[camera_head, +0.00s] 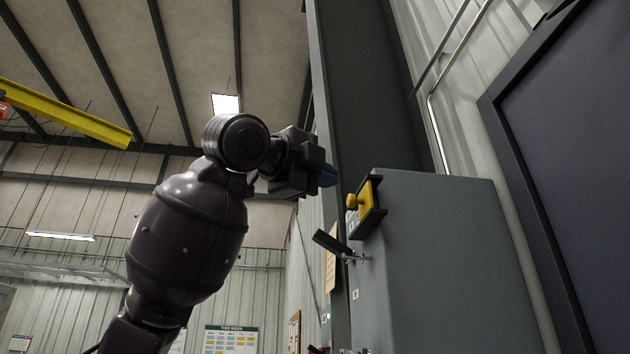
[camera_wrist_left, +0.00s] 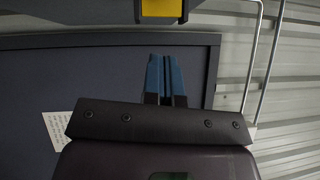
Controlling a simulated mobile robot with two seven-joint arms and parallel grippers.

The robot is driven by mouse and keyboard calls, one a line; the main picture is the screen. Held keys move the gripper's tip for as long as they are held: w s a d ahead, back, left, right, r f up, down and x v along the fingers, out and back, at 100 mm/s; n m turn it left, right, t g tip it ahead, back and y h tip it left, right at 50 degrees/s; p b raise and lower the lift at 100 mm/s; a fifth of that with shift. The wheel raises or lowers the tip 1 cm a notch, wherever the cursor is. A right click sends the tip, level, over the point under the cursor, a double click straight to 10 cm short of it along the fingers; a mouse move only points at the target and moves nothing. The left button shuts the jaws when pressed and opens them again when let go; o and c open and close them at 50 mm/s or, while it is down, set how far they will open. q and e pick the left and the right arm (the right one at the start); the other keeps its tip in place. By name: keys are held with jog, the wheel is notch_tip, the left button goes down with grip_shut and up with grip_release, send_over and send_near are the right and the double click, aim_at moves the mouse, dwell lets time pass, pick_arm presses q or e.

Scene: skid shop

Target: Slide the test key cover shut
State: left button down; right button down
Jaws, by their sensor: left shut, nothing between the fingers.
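The yellow test key cover (camera_head: 367,194) with its round knob (camera_head: 353,201) sits in a dark rail frame on the front of a grey cabinet (camera_head: 440,260). In the left wrist view the blue fingers (camera_wrist_left: 166,78) are together, and a yellow piece (camera_wrist_left: 162,8), seemingly the cover, shows at the top edge, cut off. What lies behind the cover is hidden. My right gripper is out of view.
A dark handle (camera_head: 332,243) sticks out of the cabinet front below the cover. A dark grey column (camera_head: 365,90) rises behind the cabinet, and a dark framed panel (camera_head: 575,150) stands at the right. The space left of the cabinet front is open.

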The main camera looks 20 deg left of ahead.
pick_arm(q)
jog(key=p, duration=0.2)
send_near(362, 200)
jog(key=w+d, duration=0.1)
jog(key=d, duration=0.2)
jog(key=shift+w+a+r, duration=0.1)
jog(key=shift+w+a, duration=0.05)
jog(key=shift+w, duration=0.45)
jog(key=shift+w+a+r, duration=0.15)
jog(key=shift+w, duration=0.5)
jog(key=shift+w+a+p, duration=0.4)
jog(key=shift+w+p, duration=0.05)
jog(key=shift+w, duration=0.15)
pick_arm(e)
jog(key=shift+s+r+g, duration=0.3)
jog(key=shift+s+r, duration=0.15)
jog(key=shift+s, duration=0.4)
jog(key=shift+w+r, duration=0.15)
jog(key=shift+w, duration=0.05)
